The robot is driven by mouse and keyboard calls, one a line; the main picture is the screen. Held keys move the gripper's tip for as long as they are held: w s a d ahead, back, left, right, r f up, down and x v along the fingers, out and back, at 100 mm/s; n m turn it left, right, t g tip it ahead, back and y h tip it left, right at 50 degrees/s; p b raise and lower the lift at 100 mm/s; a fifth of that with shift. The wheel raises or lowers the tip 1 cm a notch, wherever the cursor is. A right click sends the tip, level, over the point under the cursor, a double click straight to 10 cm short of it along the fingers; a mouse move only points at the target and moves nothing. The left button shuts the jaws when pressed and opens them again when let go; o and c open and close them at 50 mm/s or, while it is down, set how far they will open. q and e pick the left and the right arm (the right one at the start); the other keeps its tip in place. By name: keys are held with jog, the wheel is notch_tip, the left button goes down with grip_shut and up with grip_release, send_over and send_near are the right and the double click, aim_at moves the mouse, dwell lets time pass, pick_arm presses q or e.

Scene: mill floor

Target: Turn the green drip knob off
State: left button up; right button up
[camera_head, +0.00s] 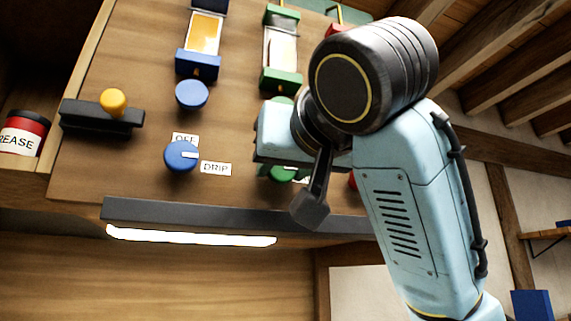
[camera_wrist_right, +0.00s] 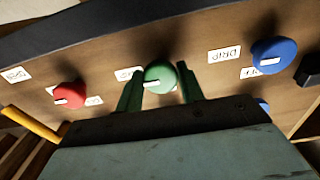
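The green drip knob (camera_wrist_right: 160,77) sits on the wooden panel, with its white pointer toward the left in the right wrist view. A label to its left is partly covered by a finger. In the head view only a bit of the green knob (camera_head: 283,173) shows below my right gripper (camera_head: 262,168). The knob's OFF label is hidden. My left gripper is in neither view.
A blue knob (camera_head: 181,156) with OFF and DRIP labels stands left of the green one. A red knob (camera_wrist_right: 69,96) stands on the other side. Another blue knob (camera_head: 191,95), a yellow-topped lever (camera_head: 112,102) and a grease tin (camera_head: 22,133) are at the left.

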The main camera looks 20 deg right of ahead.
jog(key=c, duration=0.4)
jog(key=shift+n, duration=0.4)
jog(key=n+b, duration=0.1)
jog(key=n, duration=0.1)
jog(key=shift+n, duration=0.3)
jog(key=n+b, duration=0.1)
jog(key=n, duration=0.3)
jog(key=shift+d+n, duration=0.1)
jog(key=shift+n, duration=0.2)
jog(key=n, duration=0.4)
jog(key=shift+r+n, duration=0.1)
jog(key=shift+n, duration=0.2)
jog(key=n, duration=0.5)
jog(key=shift+p, duration=0.3)
jog(key=shift+n, duration=0.3)
jog(key=o, duration=1)
